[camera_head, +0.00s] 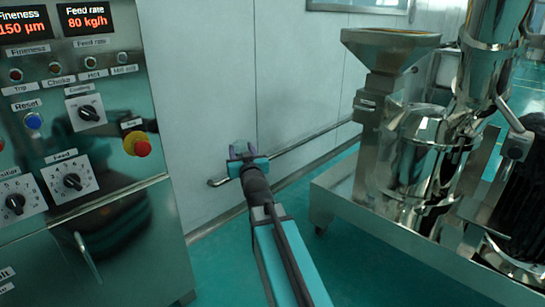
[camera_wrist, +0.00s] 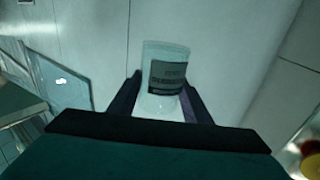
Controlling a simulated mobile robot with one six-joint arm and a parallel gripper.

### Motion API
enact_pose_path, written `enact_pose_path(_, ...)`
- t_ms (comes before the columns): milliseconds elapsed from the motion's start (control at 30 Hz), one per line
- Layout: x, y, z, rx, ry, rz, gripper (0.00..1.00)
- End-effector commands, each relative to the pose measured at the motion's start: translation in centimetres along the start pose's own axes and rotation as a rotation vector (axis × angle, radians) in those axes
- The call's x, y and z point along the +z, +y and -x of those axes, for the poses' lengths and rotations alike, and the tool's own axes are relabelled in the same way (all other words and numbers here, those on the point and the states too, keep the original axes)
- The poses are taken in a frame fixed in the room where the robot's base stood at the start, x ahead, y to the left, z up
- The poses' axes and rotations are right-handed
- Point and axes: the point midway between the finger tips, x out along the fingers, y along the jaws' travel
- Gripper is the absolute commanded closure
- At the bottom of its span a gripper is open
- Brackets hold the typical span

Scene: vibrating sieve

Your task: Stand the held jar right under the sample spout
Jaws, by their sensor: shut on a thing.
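A clear jar (camera_wrist: 166,72) with a dark printed label stands between the two dark fingers of my gripper (camera_wrist: 161,84) in the wrist view. The fingers are shut on its sides, and its upper part rises beyond them. In the head view my gripper (camera_head: 243,154) is at mid-picture, in front of the pale wall, and the jar (camera_head: 241,145) shows only faintly at its tip. I cannot pick out the sample spout for certain in either view. My gripper is well left of the steel machine (camera_head: 425,150).
A control cabinet (camera_head: 90,150) with knobs and a red stop button (camera_head: 137,144) stands at the left. The steel machine with a hopper (camera_head: 388,45) stands on a plinth (camera_head: 400,240) at the right. A wall rail (camera_head: 300,142) runs behind my gripper. Green floor (camera_head: 215,260) is clear between them.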

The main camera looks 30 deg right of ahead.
Motion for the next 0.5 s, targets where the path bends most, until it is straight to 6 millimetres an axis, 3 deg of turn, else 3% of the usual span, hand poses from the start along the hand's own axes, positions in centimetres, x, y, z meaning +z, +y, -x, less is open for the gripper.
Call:
enact_pose_path(100,-1.8,-5.0,0.5,-0.062,0.002,-0.001,0.78)
enact_pose_path(300,-4.1,-11.9,1.8,-0.153,-0.001,-0.003,0.78)
enact_pose_path(500,-5.4,-15.8,2.9,-0.206,-0.003,-0.005,0.78)
